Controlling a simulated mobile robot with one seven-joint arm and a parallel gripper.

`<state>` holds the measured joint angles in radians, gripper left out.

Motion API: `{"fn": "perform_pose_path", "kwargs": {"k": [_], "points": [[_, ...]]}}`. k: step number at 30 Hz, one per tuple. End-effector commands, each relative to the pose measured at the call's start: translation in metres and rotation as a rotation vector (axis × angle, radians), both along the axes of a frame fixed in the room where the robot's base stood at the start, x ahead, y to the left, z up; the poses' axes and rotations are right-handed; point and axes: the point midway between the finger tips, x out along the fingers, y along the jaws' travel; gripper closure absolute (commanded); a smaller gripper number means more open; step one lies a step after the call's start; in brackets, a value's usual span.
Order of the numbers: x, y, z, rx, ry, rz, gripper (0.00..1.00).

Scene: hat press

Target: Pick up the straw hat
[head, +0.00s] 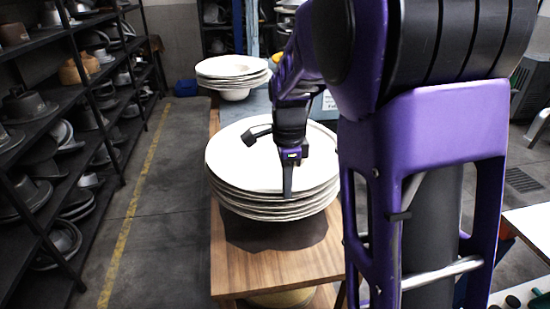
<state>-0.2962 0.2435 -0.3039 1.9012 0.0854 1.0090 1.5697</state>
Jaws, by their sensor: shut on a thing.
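A stack of wide, pale cream straw hats (225,166) lies on the wooden table in front of me. Their broad, flat brims are piled on one another. My gripper (287,188) reaches down to the near side of the stack, its dark finger overlapping the brim edges. It is shut on the brim of a straw hat at the top of the stack. My purple arm covers the right side of the view.
The wooden table (290,268) bears a dark brown sheet (265,233) under the stack. A second stack of pale hats (232,68) stands farther back. Shelves with hat moulds (75,130) line the left, beyond a clear floor strip. A white surface (530,228) is at the right.

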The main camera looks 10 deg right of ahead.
Motion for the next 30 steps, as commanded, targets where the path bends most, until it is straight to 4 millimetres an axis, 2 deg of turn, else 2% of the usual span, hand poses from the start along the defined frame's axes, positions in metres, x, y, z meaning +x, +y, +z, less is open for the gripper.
{"fn": "perform_pose_path", "kwargs": {"k": [8, 14, 20, 30], "points": [[0.0, 0.0, 0.003, 0.0, -0.001, -0.001, 1.0], [0.001, 0.0, 0.022, 0.001, -0.003, 0.0, 1.0], [0.001, 0.0, 0.063, 0.0, -0.006, 0.001, 1.0], [0.001, 0.0, 0.144, 0.001, -0.005, 0.0, 1.0]]}}
